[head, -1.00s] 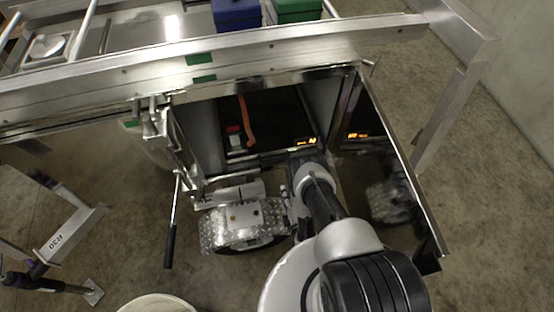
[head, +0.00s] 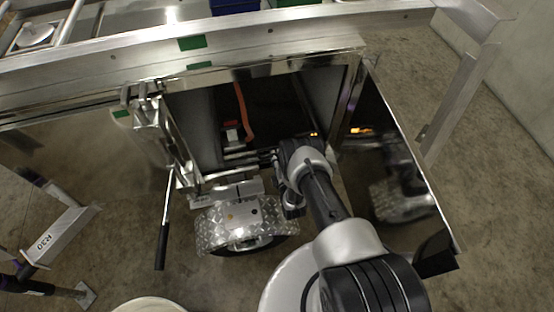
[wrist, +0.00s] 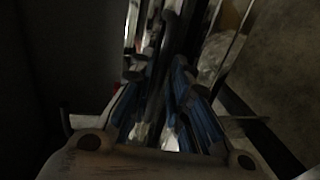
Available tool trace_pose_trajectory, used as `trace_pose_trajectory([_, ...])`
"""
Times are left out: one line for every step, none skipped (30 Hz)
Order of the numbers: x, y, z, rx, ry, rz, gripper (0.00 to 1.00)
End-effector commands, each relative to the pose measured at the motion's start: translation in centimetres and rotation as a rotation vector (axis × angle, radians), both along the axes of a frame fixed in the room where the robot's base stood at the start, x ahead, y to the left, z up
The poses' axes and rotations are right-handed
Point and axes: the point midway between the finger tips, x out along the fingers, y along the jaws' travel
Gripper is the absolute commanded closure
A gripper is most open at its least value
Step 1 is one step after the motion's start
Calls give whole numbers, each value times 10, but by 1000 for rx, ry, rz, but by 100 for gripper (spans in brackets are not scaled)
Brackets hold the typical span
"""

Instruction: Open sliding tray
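The sliding tray (head: 262,152) is a dark, flat tray inside the open side compartment of the aluminium trailer in the head view. Its pale front edge shows near the compartment opening. An orange strap (head: 243,112) and a small red and white item (head: 232,132) lie on it. My gripper (wrist: 158,75) reaches the right part of the tray's front edge; the wrist hides its fingers in the head view. In the dark wrist view, the blue-padded fingers converge close to a dark upright bar. I cannot tell whether they are closed on it.
The compartment door (head: 390,150) hangs open at right, its shiny face reflecting the wheel area. A checker-plate fender (head: 240,218) with a wheel sits below the opening. A lever with a black handle (head: 162,245) hangs at left.

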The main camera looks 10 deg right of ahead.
Motion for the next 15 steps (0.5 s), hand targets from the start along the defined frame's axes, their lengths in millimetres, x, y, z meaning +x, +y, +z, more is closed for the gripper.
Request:
trace_pose_trajectory([2, 0, -1, 0, 0, 0, 83])
trace_pose_trajectory([3, 0, -1, 0, 0, 0, 83])
trace_pose_trajectory([3, 0, -1, 0, 1, 0, 83])
trace_pose_trajectory([3, 0, 0, 0, 1, 0, 83])
trace_pose_trajectory([3, 0, 0, 0, 1, 0, 83])
trace_pose_trajectory([3, 0, 0, 0, 1, 0, 83])
trace_pose_trajectory([3, 0, 0, 0, 0, 0, 83])
trace_pose_trajectory([3, 0, 0, 0, 0, 0, 83])
trace_pose_trajectory([3, 0, 0, 0, 0, 0, 83])
trace_pose_trajectory([3, 0, 0, 0, 0, 0, 85])
trace_pose_trajectory([3, 0, 0, 0, 0, 0, 87])
trace_pose_trajectory([3, 0, 0, 0, 0, 0, 90])
trace_pose_trajectory([3, 0, 0, 0, 0, 0, 92])
trace_pose_trajectory([3, 0, 0, 0, 0, 0, 94])
trace_pose_trajectory([3, 0, 0, 0, 0, 0, 96])
